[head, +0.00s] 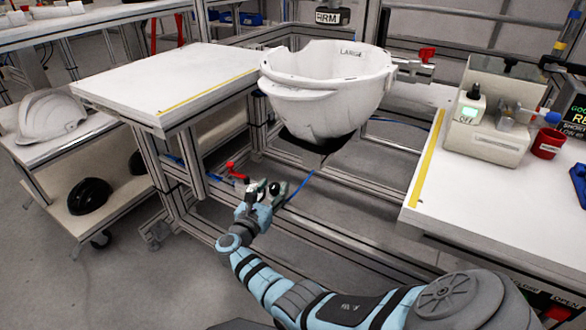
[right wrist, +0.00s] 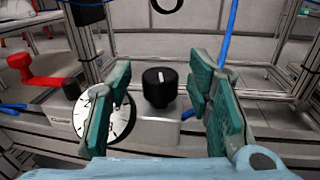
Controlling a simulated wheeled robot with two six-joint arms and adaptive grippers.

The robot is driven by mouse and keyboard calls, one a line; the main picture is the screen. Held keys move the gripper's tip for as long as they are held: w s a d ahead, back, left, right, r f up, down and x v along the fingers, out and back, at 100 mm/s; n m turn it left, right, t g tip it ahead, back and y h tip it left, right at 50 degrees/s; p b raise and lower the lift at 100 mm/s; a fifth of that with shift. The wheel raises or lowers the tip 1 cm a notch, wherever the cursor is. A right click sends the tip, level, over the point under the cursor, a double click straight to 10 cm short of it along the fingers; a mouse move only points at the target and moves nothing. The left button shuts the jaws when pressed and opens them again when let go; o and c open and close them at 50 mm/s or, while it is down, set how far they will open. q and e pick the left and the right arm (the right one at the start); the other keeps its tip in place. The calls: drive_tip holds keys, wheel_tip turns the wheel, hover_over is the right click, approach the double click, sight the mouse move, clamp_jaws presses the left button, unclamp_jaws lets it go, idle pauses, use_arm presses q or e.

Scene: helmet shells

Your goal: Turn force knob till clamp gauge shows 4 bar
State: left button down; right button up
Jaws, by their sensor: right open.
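The black force knob (right wrist: 160,88) with a white line on its top stands on a grey metal block in the right wrist view. The white clamp gauge (right wrist: 122,118) is left of it, partly hidden by a finger; its reading cannot be told. My right gripper (right wrist: 159,80) is open, with one green-padded finger on each side of the knob and gaps between them. In the head view my right gripper (head: 264,190) is low under the frame, at the small black knob (head: 275,188). My left gripper is not in view.
A red-handled clamp (right wrist: 38,70) sits left of the gauge. A white helmet shell (head: 325,90) hangs above my right gripper. White tables (head: 165,80) stand either side, and blue hoses (head: 300,186) run close by.

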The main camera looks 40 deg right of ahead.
drive_tip(key=n+t+y+p, duration=0.1)
drive_tip(key=n+t+p, duration=0.1)
drive_tip(key=n+t+y+p, duration=0.1)
drive_tip(key=t+y+p, duration=0.1)
drive_tip(key=s+r+n+t+y+p, duration=0.1)
drive_tip(key=n+t+y+p, duration=0.1)
drive_tip(key=shift+d+n+t, duration=0.3)
drive_tip(key=shift+d, duration=0.05)
drive_tip(key=n+t+y, duration=0.1)
drive_tip(key=f+n+y+b, duration=0.1)
drive_tip(key=y, duration=0.1)
drive_tip(key=shift+d+t, duration=0.15)
drive_tip(key=shift+t, duration=0.25)
drive_tip(key=s+a+y+p, duration=0.1)
drive_tip(key=s+a+p, duration=0.35)
drive_tip(key=s, duration=0.85)
drive_tip(key=s+a+f+n+g+y+p, duration=0.3)
drive_tip(key=s+a+f+n+p, duration=0.1)
drive_tip(key=n, duration=0.8)
drive_tip(key=s+a+f+n+g+y+p, duration=0.2)
drive_tip(key=s+f+n+p, duration=0.5)
drive_tip(key=n, duration=0.6)
drive_tip(key=shift+s+a+f+g+y, duration=0.4)
drive_tip(key=shift+s+a+f+g, duration=0.2)
drive_tip(key=shift+s+a+g, duration=0.35)
